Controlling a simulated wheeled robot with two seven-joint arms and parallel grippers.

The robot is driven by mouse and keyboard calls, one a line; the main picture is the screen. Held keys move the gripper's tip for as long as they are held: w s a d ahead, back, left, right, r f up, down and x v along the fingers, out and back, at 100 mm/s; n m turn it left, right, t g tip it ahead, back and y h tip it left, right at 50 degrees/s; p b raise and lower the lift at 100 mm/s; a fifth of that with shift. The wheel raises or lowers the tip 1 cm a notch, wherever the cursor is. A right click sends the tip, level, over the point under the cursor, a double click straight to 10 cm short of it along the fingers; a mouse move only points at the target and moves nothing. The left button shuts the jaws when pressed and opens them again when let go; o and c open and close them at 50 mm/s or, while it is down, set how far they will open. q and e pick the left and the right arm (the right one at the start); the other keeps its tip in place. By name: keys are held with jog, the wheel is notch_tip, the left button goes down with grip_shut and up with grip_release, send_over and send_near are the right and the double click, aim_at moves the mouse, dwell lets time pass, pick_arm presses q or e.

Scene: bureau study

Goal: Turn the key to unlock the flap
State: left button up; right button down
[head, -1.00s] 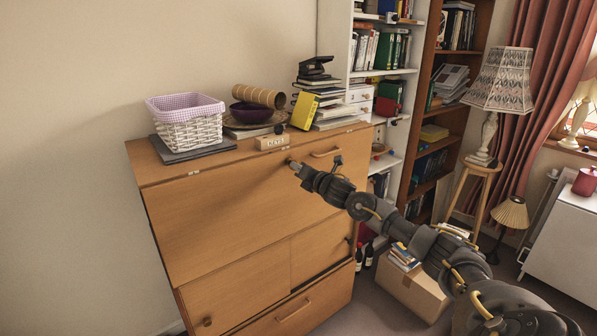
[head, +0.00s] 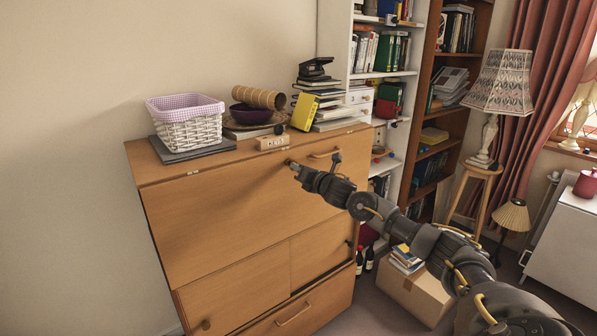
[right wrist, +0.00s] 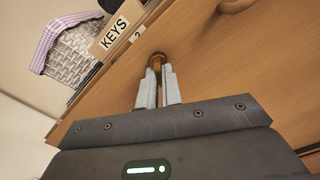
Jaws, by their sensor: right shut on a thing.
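The wooden bureau stands against the wall with its large flap (head: 235,205) closed flush with the front. My right gripper (head: 291,164) is at the top middle of the flap. In the right wrist view its two pale fingers (right wrist: 158,72) are shut on a small brass-coloured key (right wrist: 157,59) at the flap's face. The fingers cover most of the key, so its turn angle and the keyhole cannot be made out. A wooden block labelled KEYS (right wrist: 113,36) sits on the bureau top just above; it also shows in the head view (head: 271,142). My left gripper is not in view.
A wicker basket (head: 188,130), a purple bowl (head: 251,114) and stacked books with a yellow one (head: 304,111) stand on the bureau top. A cardboard box (head: 415,290) stands on the floor at right.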

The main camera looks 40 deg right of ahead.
jog(key=shift+d+f+n+b, duration=0.1)
jog(key=shift+f+n+b, duration=0.15)
jog(key=shift+n+b, duration=0.8)
jog(key=shift+n, duration=0.25)
jog(key=shift+n+b, duration=1.1)
jog(key=shift+n, duration=0.3)
jog(key=c, duration=1.6)
grip_release()
jog(key=shift+w+d, duration=0.15)
jog(key=shift+d, duration=0.1)
jog(key=shift+a+r, duration=0.2)
jog(key=shift+o, duration=0.2)
jog(key=o, duration=0.5)
